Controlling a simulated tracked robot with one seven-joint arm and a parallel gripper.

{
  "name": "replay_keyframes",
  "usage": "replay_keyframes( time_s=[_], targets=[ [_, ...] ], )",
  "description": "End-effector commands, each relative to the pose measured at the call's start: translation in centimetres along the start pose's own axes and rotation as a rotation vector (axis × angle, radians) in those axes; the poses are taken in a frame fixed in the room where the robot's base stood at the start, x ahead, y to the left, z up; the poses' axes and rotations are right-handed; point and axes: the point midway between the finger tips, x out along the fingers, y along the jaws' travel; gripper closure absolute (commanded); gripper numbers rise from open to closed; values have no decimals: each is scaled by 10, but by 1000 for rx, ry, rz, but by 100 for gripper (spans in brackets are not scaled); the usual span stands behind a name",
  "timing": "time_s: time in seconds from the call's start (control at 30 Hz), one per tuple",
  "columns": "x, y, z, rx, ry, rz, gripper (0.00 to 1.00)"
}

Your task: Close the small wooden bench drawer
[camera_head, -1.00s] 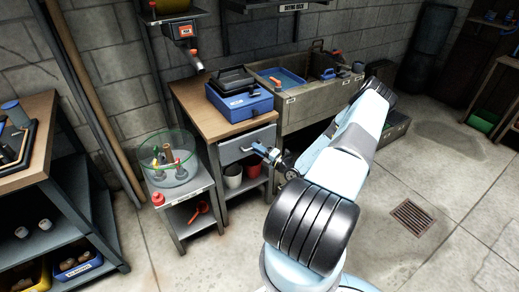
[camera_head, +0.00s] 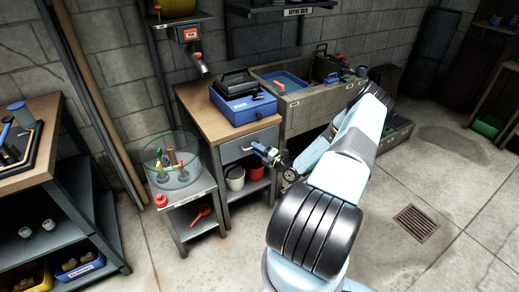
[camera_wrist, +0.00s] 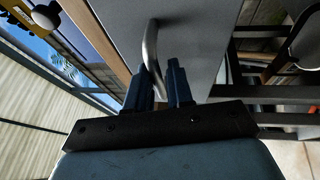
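The small wooden bench (camera_head: 196,104) has a brown top and a grey drawer (camera_head: 232,152) just under it. In the head view the drawer front looks flush or nearly flush with the bench; any small gap is hard to tell. My gripper (camera_head: 259,149) is at the drawer front. In the wrist view the grey drawer front (camera_wrist: 197,42) fills the upper middle, close beside the wooden top edge.
A blue toolbox (camera_head: 243,108) sits on the bench top. A low stand with a glass bowl (camera_head: 190,174) is at the left. A stone sink (camera_head: 300,110) stands to the right. The floor around the drain grate (camera_head: 415,223) is clear.

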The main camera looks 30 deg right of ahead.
Motion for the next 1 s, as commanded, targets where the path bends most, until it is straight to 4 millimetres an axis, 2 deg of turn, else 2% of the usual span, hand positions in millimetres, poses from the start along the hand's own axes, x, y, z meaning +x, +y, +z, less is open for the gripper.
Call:
replay_keyframes(
  time_s=[0.03, 0.2, 0.57, 0.77, 1.0],
  targets=[
    [2, 0, 0, -1, 0, 1, 80],
    [2, 1, 0, -1, 0, 4, 63],
    [-5, 2, 1, -1, -1, 6, 63],
    [-34, 1, 1, -1, -2, 4, 63],
    [-82, 0, 1, 0, -2, 4, 63]
  ],
)
